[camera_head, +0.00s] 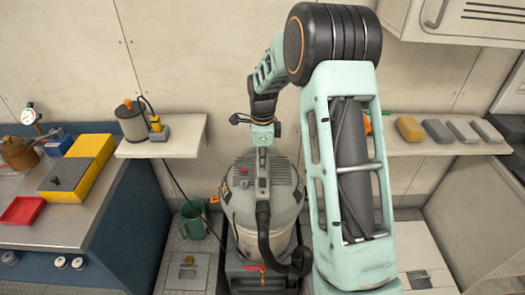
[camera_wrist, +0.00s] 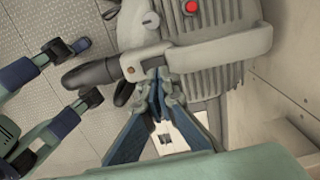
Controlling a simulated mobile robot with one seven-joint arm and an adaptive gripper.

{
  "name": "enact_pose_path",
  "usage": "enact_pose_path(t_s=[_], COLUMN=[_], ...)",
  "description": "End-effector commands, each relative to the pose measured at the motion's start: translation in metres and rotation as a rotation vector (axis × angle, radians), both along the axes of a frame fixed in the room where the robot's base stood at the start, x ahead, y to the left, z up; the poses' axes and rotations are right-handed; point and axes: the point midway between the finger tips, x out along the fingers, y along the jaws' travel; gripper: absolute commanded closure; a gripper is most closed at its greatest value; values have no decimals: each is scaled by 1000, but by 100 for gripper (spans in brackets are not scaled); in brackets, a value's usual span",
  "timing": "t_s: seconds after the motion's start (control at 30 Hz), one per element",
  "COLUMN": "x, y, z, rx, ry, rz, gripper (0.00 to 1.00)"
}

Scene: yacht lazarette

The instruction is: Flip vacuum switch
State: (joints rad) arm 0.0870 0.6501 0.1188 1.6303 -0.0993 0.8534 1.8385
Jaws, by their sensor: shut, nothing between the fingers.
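A black hose (camera_head: 264,235) hangs down the vacuum's front. A green bucket (camera_head: 194,222) stands left of it. A shelf (camera_head: 185,145) is at left, and another with several blocks (camera_head: 410,128) at right. A blue bench (camera_head: 140,215) is far left.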

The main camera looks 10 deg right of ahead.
Motion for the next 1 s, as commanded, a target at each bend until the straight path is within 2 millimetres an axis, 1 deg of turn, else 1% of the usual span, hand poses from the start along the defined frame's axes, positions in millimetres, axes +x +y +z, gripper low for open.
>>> enact_pose_path(t_s=[0.03,0.1,0.3,0.77,1.0], x=[-1,0,1,2,5], y=[0,-1,0,0,-2], z=[-9,-20,-37,-41,-48], rx=[2,0,1,1,16], ry=[4,2,1,5,93], rz=[-1,-2,0,-1,-4], gripper=[100,100,100,100,100])
